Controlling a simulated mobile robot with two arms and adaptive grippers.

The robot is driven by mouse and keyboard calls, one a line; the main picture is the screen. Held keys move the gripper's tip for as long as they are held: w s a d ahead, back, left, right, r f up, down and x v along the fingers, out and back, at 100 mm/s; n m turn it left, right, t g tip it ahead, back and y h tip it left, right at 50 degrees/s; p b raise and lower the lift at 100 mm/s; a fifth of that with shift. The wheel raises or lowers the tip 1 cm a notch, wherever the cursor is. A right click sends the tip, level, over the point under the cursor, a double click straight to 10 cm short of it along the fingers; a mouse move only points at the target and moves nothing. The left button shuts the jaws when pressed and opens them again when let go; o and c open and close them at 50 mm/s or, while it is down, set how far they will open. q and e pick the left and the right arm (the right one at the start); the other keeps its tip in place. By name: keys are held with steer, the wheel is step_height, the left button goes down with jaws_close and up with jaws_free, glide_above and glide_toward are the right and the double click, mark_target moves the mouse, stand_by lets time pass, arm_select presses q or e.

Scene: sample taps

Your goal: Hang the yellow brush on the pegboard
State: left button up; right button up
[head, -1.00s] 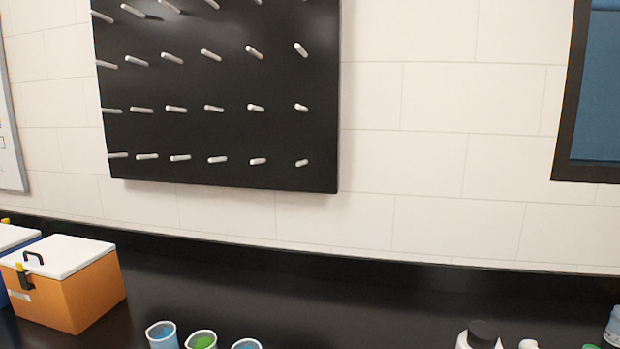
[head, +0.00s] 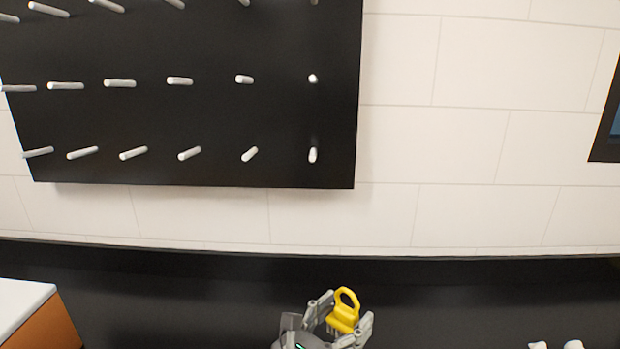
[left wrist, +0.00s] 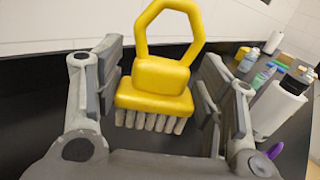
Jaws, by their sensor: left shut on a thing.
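The yellow brush (head: 345,311) has a ring-shaped handle pointing up and pale bristles below. My left gripper (head: 340,322) is shut on it at the bottom middle of the head view. In the left wrist view the brush (left wrist: 158,78) stands upright between the two fingers of the left gripper (left wrist: 155,95), loop up and bristles toward the palm. The black pegboard (head: 215,120) with rows of pale pegs hangs on the wall, above and to the left of the brush in the head view. The brush is apart from the pegs. My right gripper is not in view.
A black counter (head: 180,295) runs along the wall below the pegboard. An orange box with a white lid (head: 22,302) stands at the left.

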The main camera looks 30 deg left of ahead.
arm_select(q)
steer(key=w+a+r+n+y+p, duration=0.1)
steer(key=w+a+r+y+p, duration=0.15)
steer(key=a+r, duration=0.55)
steer(key=w+a+r+n+y+p, duration=0.15)
steer(key=w+a+r, duration=0.25)
steer(key=r, duration=0.8)
steer(key=w+a+f+p, duration=0.1)
steer(key=w+a, duration=0.4)
steer(key=w, duration=0.3)
steer(key=shift+f+m+h, duration=0.35)
steer(key=shift+f+h, duration=0.05)
steer(key=o, duration=1.1)
steer(key=shift+d, duration=0.1)
